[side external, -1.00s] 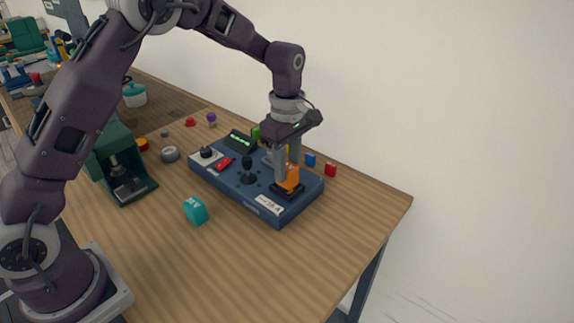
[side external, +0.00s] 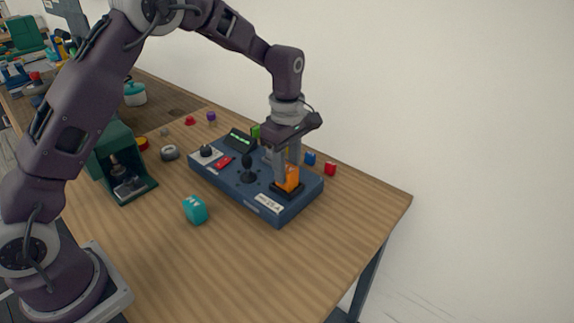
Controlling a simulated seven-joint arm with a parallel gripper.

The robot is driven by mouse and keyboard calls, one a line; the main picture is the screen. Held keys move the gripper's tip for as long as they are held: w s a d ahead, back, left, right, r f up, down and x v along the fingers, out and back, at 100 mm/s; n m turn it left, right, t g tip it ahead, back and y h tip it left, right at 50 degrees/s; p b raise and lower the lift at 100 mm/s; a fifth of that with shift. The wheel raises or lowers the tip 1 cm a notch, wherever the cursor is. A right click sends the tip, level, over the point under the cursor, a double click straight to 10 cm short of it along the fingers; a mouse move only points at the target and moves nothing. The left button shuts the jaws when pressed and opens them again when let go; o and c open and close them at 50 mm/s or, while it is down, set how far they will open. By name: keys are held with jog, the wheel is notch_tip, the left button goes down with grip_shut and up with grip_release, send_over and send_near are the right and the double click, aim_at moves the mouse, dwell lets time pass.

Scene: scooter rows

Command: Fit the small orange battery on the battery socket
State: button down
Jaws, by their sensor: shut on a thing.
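The small orange battery (side external: 289,178) stands upright at the black battery socket (side external: 287,190), near the right end of the blue control panel (side external: 247,190). Its lower end meets the socket, and I see no clear gap between them. My gripper (side external: 287,171) points straight down and is shut on the battery, with its fingers along the battery's sides. The fingers hide part of the battery and the far side of the socket.
The panel carries a black joystick (side external: 248,162), a red switch (side external: 224,161), a knob (side external: 206,151) and a green-lit display (side external: 240,139). Blue (side external: 310,158) and red (side external: 330,169) blocks stand behind. The table's front right is clear.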

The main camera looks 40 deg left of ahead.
jog(key=shift+f, duration=0.6)
dwell(0.5)
jog(key=c, duration=0.9)
grip_release()
jog(key=o, duration=0.4)
jog(key=shift+r, duration=0.1)
jog(key=shift+r, duration=2.9)
